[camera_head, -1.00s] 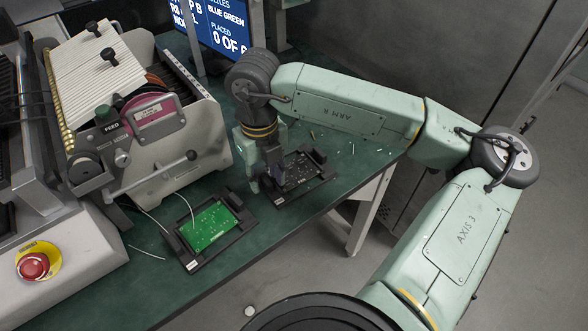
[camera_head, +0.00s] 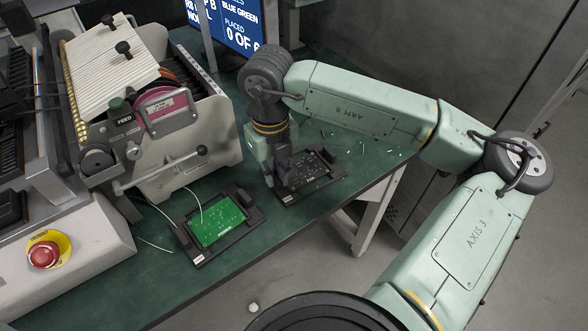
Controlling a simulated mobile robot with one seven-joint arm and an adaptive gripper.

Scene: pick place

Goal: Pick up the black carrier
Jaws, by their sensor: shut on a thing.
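The black carrier (camera_head: 290,198) holds a dark circuit board (camera_head: 308,171) and is on or just above the green bench, near its front edge. I cannot tell whether it touches the bench. My gripper (camera_head: 283,178) points down at the carrier's left side and is shut on it; the fingertips are partly hidden by the carrier and the gripper body. A second dark carrier (camera_head: 197,258) with a bright green board (camera_head: 216,219) lies on the bench to the left, apart from my gripper.
A feeder machine (camera_head: 150,100) with a lever stands at the back left. A red stop button (camera_head: 43,254) is on the grey unit at far left. A screen (camera_head: 235,22) stands behind. Small white scraps (camera_head: 350,140) lie right of the carrier. Thin wires reach the green board.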

